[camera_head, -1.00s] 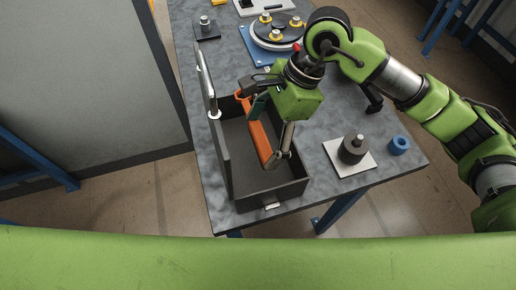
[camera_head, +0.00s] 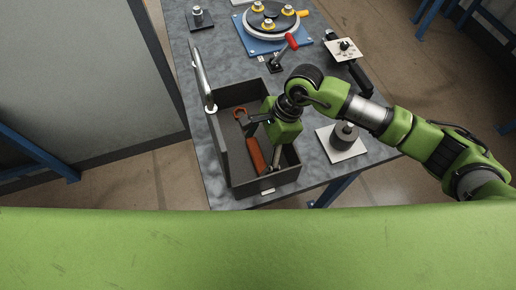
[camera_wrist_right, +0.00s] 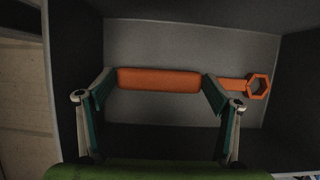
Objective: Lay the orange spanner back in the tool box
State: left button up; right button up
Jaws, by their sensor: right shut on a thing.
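The orange spanner (camera_head: 254,155) is down inside the open dark grey tool box (camera_head: 243,187); its ring end points to the box's back left. My right gripper (camera_head: 262,146) reaches into the box from above and is shut on the spanner. In the right wrist view, the fingers of my right gripper (camera_wrist_right: 157,86) sit at the two ends of the spanner's thick handle (camera_wrist_right: 160,79), with the ring end (camera_wrist_right: 258,87) past the right finger. The pale box floor (camera_wrist_right: 180,45) lies behind it. I cannot tell whether the spanner touches the floor. My left gripper is not in view.
A dark cylinder on a white plate (camera_head: 345,141) is to the right. A red-handled lever (camera_head: 291,41) and a round fixture on a blue plate (camera_head: 259,45) are behind. The table edge is close in front.

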jog(key=o, duration=1.1)
jog(key=shift+f, duration=0.1)
jog(key=o, duration=0.5)
jog(key=shift+p, duration=0.4)
jog(key=b+v, duration=0.4)
jog(key=shift+w+d, duration=0.2)
jog(key=shift+w, duration=0.05)
jog(key=b+v, duration=0.1)
jog(key=v, duration=0.8)
jog(key=shift+a+r+b, duration=0.15)
jog(key=shift+r+b, duration=0.2)
